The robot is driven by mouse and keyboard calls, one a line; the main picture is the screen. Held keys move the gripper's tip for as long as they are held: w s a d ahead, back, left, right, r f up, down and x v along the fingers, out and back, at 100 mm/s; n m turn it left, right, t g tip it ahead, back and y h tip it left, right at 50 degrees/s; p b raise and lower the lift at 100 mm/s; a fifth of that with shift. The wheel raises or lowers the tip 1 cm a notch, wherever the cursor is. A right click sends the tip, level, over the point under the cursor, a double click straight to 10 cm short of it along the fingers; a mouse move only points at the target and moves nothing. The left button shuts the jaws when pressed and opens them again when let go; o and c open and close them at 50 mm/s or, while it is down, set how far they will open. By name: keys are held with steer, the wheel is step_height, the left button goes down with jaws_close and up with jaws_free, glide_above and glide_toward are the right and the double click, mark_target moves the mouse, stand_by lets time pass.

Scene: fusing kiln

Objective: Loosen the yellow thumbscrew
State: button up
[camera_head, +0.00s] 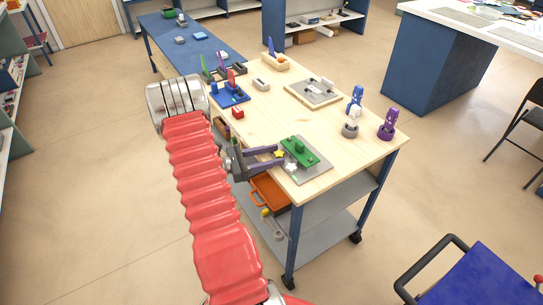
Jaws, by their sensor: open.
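The yellow thumbscrew (279,153) is a small yellow knob at the left edge of a green block (304,151). The block sits on a grey plate (316,172) near the table's front edge. A white star-shaped knob (291,167) is just in front of the yellow one. My gripper (281,158) is open, its two purple-grey fingers reaching right from the table's left edge. The upper fingertip overlaps the yellow thumbscrew in the picture; I cannot tell whether they touch. The lower fingertip is close to the white knob.
The wooden table (265,128) has free room in its middle. A grey plate with fittings (314,92) lies behind. Purple (388,122) and blue (355,99) upright pieces stand at the right. An orange tray (268,191) is below the tabletop.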

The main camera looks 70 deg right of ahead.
steer(key=shift+c, duration=0.6)
steer(key=c, duration=0.9)
steer(key=shift+c, duration=0.2)
steer(key=shift+a+n+t+h, duration=0.15)
steer(key=shift+n+t+h, duration=0.25)
steer(key=shift+h, duration=0.1)
steer(key=shift+s+a+n+t+h, duration=0.15)
steer(key=shift+n+t+h, duration=0.55)
steer(key=shift+t+h, duration=0.1)
steer(key=shift+s+a+n+t+h, duration=0.1)
steer(key=shift+s+n+t+h, duration=0.05)
steer(key=shift+n+t+h, duration=0.6)
steer(key=shift+s+a+n+t+h, duration=0.1)
steer(key=shift+s+n+t+h, duration=0.1)
steer(key=shift+n+t+h, duration=0.9)
steer(key=shift+s+a+n+t+h, duration=0.15)
steer(key=shift+n+t+h, duration=0.2)
steer(key=shift+n+t, duration=0.8)
steer(key=shift+d+t, duration=0.1)
steer(key=shift+t, duration=0.6)
